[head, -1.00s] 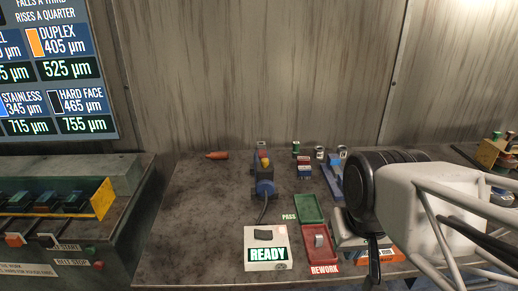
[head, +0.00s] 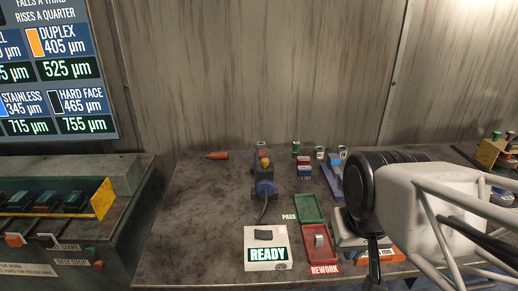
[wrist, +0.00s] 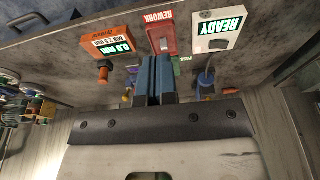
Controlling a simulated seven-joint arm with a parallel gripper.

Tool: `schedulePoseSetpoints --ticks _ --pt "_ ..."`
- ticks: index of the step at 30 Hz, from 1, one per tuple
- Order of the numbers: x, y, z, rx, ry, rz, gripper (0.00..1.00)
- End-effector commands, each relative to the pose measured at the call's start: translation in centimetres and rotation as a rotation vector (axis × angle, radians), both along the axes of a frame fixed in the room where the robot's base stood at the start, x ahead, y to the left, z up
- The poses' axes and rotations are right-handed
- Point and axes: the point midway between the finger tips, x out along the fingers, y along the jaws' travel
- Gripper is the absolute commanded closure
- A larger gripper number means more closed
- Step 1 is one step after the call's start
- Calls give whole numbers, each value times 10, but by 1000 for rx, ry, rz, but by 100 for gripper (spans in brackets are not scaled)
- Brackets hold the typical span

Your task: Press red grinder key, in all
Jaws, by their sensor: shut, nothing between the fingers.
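My gripper's blue fingers (wrist: 155,78) are shut and empty in the wrist view, above the bench. In the head view my wrist and arm stand over the right of the bench and the fingertips are not clear. The console (head: 70,265) at the lower left of the head view has an orange-red key (head: 14,240) at the left, a dark key (head: 48,241) by the word START, and a small red button (head: 98,265) by BELT STOP. Which one is the grinder key I cannot tell. My gripper is well to the right of all these, apart from them.
The bench (head: 190,225) holds a white READY box (head: 267,258), a red REWORK tray (head: 332,255), a green PASS tray (head: 309,209) and a blue cabled device (head: 264,187). An orange gauge box (wrist: 115,43) shows in the wrist view. The bench's left part is mostly clear.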

Motion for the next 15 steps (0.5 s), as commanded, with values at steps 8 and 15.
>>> schedulePoseSetpoints --ticks 8,15 --pt "8 -1 4 -9 1 -3 100" --pt "36 -3 14 -47 6 -13 100"
